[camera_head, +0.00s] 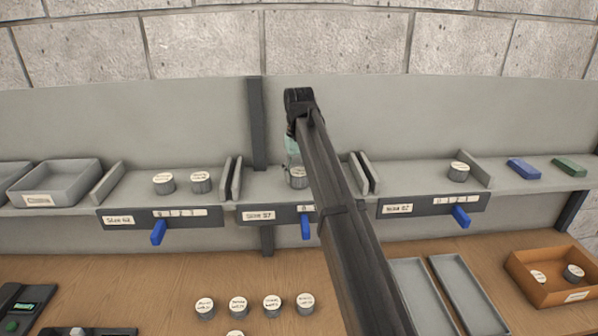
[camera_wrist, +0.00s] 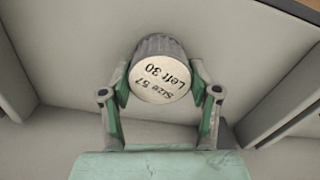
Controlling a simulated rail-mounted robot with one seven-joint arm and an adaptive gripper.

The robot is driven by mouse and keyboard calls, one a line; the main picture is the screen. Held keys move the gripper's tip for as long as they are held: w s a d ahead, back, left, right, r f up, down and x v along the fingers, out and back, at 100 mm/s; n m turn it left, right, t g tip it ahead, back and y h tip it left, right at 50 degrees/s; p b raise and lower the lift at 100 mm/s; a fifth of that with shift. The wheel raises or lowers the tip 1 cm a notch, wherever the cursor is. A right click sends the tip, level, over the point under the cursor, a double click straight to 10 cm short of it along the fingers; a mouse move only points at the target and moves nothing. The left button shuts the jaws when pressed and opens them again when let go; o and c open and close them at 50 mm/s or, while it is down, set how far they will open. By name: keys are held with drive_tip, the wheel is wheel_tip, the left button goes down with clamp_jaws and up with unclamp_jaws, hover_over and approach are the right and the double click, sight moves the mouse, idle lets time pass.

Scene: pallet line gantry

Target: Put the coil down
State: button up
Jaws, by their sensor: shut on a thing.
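The coil (camera_wrist: 160,72) is a short ribbed grey cylinder with a pale top reading "Size 57 Left 30". My gripper (camera_wrist: 161,88) is shut on it, with one finger on each side. In the head view the coil (camera_head: 298,180) is in the middle shelf bay, above the "Size 57" label (camera_head: 259,216). My gripper (camera_head: 293,160) is over it there, partly hidden by my arm. I cannot tell whether the coil's underside touches the shelf (camera_head: 262,187).
Dividers (camera_head: 234,180) bound the bay at left and right (camera_head: 362,174). Two coils (camera_head: 182,182) stand in the left bay and one (camera_head: 458,171) in the right bay. Blue tabs (camera_head: 306,227) hang below the shelf front. Several coils (camera_head: 238,307) stand on the wooden bench below.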

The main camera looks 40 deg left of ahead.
sight(299, 172)
drive_tip(key=shift+f, duration=0.1)
drive_tip(key=o, duration=1.5)
drive_tip(key=shift+c, duration=0.2)
wheel_tip(299, 172, up, 12)
drive_tip(key=shift+b, duration=0.35)
